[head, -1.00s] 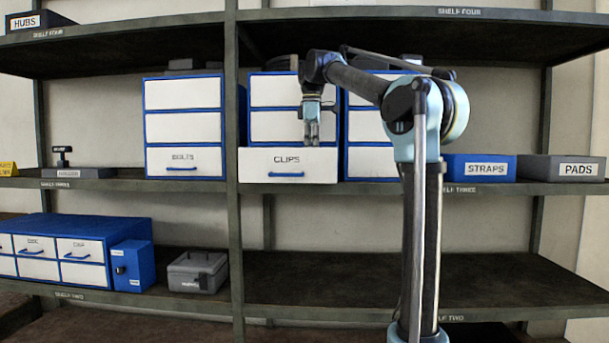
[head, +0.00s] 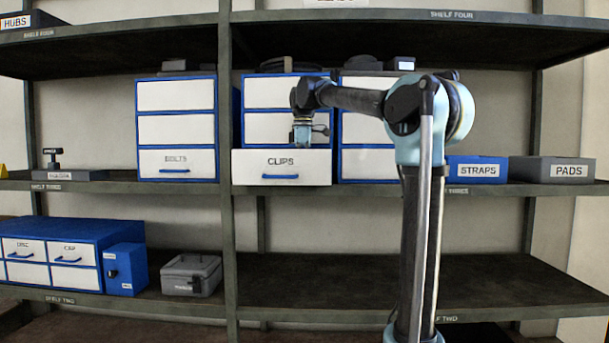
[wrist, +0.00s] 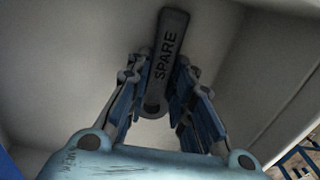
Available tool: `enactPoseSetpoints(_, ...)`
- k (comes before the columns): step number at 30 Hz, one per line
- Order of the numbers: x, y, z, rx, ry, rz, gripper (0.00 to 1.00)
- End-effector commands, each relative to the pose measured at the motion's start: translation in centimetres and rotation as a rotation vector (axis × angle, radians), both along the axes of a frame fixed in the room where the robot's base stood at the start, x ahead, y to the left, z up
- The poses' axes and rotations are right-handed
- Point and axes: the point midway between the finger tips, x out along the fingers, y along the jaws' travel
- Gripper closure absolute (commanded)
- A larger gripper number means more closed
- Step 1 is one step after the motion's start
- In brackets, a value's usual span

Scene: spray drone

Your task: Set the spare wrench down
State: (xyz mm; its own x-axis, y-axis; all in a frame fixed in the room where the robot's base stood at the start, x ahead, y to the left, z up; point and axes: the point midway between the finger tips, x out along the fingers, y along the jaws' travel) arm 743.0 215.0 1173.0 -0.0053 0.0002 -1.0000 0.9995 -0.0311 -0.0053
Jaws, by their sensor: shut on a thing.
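The spare wrench (wrist: 170,48) is a dark grey bar marked SPARE, with a round holed end between my fingers in the wrist view. My gripper (wrist: 157,82) is shut on it near that end. The bar points away from my palm toward a pale surface; I cannot tell whether it touches. In the head view my gripper (head: 302,139) points down into the pulled-out CLIPS drawer (head: 255,167). The drawer front hides my fingertips and the wrench there.
The BOLTS drawers (head: 176,130) stand left of the CLIPS unit. Further right on that shelf are the STRAPS bin (head: 476,169) and PADS bin (head: 566,171). The shelf below has wide free room (head: 380,285) at right and a grey case (head: 192,275).

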Motion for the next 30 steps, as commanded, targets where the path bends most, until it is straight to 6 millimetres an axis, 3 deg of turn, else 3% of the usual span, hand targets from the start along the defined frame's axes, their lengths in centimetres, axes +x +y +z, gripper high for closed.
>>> enactPoseSetpoints(1,0.0,0.0,-0.1,0.000,0.000,0.000,0.74)
enactPoseSetpoints(3,0.0,0.0,-0.1,0.000,0.000,0.000,0.59)
enactPoseSetpoints(17,0.1,-0.1,0.6,0.000,0.000,-0.002,0.59)
enactPoseSetpoints(30,0.1,-0.2,7.8,0.000,0.000,-0.003,0.59)
